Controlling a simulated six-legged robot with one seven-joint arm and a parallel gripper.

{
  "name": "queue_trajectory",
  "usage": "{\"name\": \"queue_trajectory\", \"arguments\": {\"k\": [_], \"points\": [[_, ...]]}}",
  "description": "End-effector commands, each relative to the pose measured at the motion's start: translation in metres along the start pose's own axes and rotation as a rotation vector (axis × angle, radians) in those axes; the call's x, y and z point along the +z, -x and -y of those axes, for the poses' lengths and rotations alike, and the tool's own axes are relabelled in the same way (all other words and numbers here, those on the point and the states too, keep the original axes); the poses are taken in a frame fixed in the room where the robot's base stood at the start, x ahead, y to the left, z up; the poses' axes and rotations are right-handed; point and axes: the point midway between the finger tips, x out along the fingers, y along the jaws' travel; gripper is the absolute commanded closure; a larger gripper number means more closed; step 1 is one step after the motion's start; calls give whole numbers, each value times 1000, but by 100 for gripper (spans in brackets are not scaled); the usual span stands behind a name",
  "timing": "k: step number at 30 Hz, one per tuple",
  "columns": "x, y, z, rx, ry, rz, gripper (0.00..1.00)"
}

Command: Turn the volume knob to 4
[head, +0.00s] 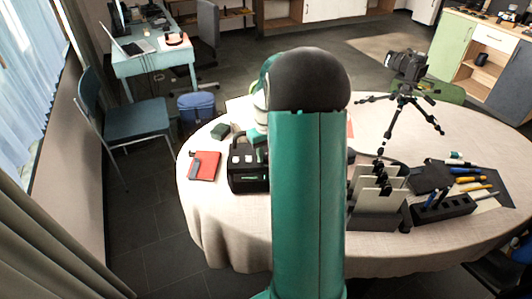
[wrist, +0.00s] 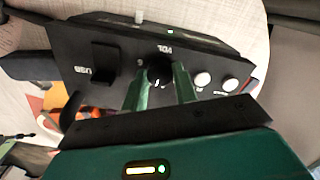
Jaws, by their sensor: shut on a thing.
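In the wrist view, a black panel (wrist: 120,50) fills the middle, with its lettering upside down. The round black volume knob (wrist: 160,70) sits under the letters VOL. My gripper (wrist: 160,78) has one green finger on each side of the knob and is shut on it. A small white mark shows at the knob's near edge. One digit shows beside the knob, but most of the scale is hidden, so I cannot tell the setting. In the head view, my arm covers the gripper and knob. A black box (head: 246,182) stands on the table left of my arm.
Two round white buttons (wrist: 202,79) sit close right of the fingers, and a black block (wrist: 103,60) marked USB is to the left. On the table (head: 225,235) are a red notebook (head: 206,168), a camera on a tripod (head: 407,66), an upright rack (head: 375,205) and a pen holder (head: 443,209).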

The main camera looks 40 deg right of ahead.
Motion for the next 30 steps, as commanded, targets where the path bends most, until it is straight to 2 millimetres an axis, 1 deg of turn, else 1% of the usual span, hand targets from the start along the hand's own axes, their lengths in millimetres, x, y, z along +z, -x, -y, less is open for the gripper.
{"name": "queue_trajectory", "arguments": {"k": [18,24,30], "points": [[-1,1,0,1,-575,-2,94],[-1,1,0,0,-719,-2,94],[-1,1,0,0,-815,-2,94]]}}
